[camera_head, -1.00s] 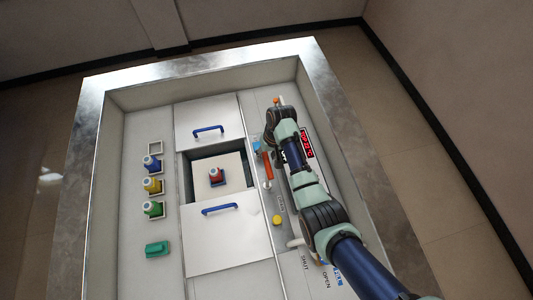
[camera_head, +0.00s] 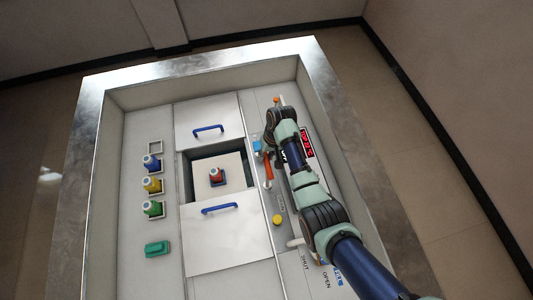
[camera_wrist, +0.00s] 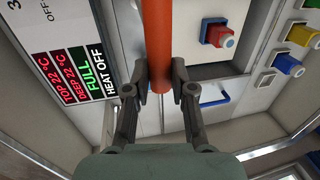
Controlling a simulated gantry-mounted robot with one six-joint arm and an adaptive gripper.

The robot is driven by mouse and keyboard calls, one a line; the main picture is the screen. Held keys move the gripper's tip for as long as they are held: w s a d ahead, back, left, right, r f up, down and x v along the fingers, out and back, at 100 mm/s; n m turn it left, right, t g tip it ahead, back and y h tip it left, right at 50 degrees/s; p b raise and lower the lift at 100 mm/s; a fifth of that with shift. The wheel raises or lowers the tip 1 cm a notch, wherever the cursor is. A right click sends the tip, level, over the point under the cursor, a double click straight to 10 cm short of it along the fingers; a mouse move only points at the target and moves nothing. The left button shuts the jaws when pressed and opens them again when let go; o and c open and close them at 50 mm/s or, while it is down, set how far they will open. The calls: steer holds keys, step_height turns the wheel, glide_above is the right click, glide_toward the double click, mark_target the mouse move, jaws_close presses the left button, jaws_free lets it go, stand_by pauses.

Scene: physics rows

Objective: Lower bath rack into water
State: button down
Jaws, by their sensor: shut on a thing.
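An orange lever bar (camera_head: 268,168) stands on the panel right of the bath opening. In the wrist view the orange bar (camera_wrist: 172,40) runs between the two fingers of my gripper (camera_wrist: 160,80), which is shut on it. In the head view my wrist hides the fingers. The bath rack (camera_head: 232,163) shows as a pale plate in the square opening. A red-capped bottle (camera_head: 216,175) stands in a blue holder on it and also shows in the wrist view (camera_wrist: 219,36). I cannot tell the water level by eye. A display (camera_wrist: 82,70) reads FULL, HEAT OFF and 22 °C for top and deep.
Two white covers with blue handles (camera_head: 208,130) (camera_head: 221,208) lie either side of the opening. Blue, yellow and green bottles (camera_head: 152,186) stand left, by an empty square frame (camera_head: 155,148). A green block (camera_head: 157,249), a yellow button (camera_head: 277,220) and a blue knob (camera_head: 257,145) are nearby.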

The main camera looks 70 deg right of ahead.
step_height(320, 180, down, 17)
steer(key=b, duration=1.1)
steer(key=c, duration=1)
jaws_free()
steer(key=shift+o, duration=0.2)
steer(key=shift+r, duration=0.15)
step_height(320, 180, up, 12)
steer(key=s+d, duration=0.1)
steer(key=s, duration=0.1)
steer(key=shift+d, duration=0.15)
